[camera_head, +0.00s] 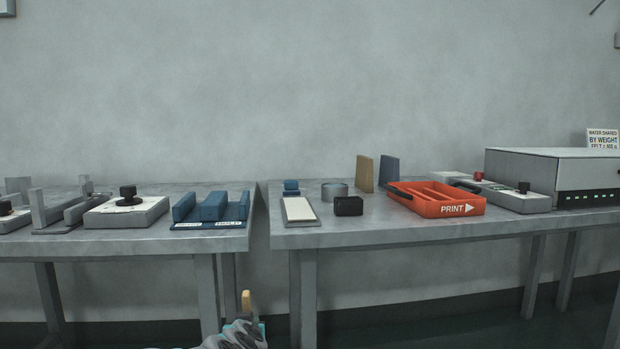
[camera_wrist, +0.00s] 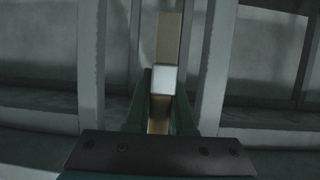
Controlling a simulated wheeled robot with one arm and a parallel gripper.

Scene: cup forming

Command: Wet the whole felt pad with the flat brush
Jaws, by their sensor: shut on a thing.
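My gripper (camera_head: 246,318) is low at the bottom of the head view, in front of and below the tables. It is shut on the flat brush, whose tan end (camera_head: 246,301) sticks up above it. In the wrist view the brush shows a tan part between the fingers (camera_wrist: 160,112), a pale grey band (camera_wrist: 163,80) and a tan flat end (camera_wrist: 168,38) beyond. A cream pad (camera_head: 299,209), which looks like the felt pad, lies flat in a narrow frame on the right table. Whether it is wet cannot be told.
The left table holds blue blocks (camera_head: 212,206) and a grey knobbed box (camera_head: 127,213). A narrow gap separates the tables.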

